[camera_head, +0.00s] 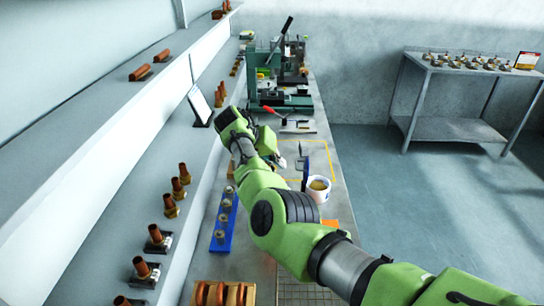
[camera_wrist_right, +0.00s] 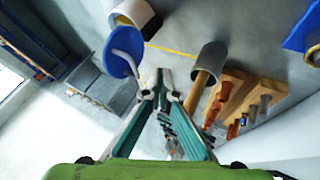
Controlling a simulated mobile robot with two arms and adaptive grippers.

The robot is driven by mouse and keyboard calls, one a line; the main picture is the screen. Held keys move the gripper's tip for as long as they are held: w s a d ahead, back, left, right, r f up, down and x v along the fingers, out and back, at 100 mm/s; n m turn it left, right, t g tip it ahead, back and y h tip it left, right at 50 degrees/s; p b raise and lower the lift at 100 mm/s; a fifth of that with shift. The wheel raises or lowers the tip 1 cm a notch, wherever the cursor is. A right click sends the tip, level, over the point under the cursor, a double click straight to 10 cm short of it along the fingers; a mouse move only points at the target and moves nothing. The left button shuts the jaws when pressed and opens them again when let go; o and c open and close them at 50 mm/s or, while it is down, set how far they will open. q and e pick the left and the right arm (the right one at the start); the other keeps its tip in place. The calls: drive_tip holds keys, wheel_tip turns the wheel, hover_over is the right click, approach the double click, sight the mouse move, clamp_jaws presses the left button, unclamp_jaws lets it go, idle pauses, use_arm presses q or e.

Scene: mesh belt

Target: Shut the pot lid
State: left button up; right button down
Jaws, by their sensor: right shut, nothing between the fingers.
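The pot (camera_head: 318,189) is a white cup on the bench, just right of my right arm, with brownish contents. Its blue lid (camera_head: 305,174) stands open, upright at the left side of the rim. In the wrist view the white pot (camera_wrist_right: 133,14) is at the top, and the round blue lid (camera_wrist_right: 122,54) shows face-on with a pale curved handle. My right gripper (camera_wrist_right: 163,84) is shut and empty, its fingertips appearing just right of the lid; contact cannot be told. In the head view my arm largely hides its fingers. My left gripper is not in view.
A blue tray (camera_head: 232,225) with metal parts lies left of my arm, and a wooden rack (camera_head: 223,293) is nearer. A green press (camera_head: 265,75) stands farther along the bench. Shelves (camera_head: 100,125) line the left. A side table (camera_head: 470,72) is at right; the floor between is clear.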

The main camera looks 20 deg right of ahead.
sight(300, 170)
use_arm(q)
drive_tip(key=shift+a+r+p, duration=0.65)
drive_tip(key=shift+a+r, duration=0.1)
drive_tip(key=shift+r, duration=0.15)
use_arm(e)
drive_tip(key=shift+s+d+r, duration=0.1)
drive_tip(key=shift+s+d, duration=0.15)
drive_tip(key=shift+d, duration=0.3)
drive_tip(key=shift+s+d, duration=0.25)
drive_tip(key=shift+d, duration=0.25)
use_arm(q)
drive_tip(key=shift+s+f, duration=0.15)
use_arm(e)
drive_tip(key=shift+w+d, duration=0.1)
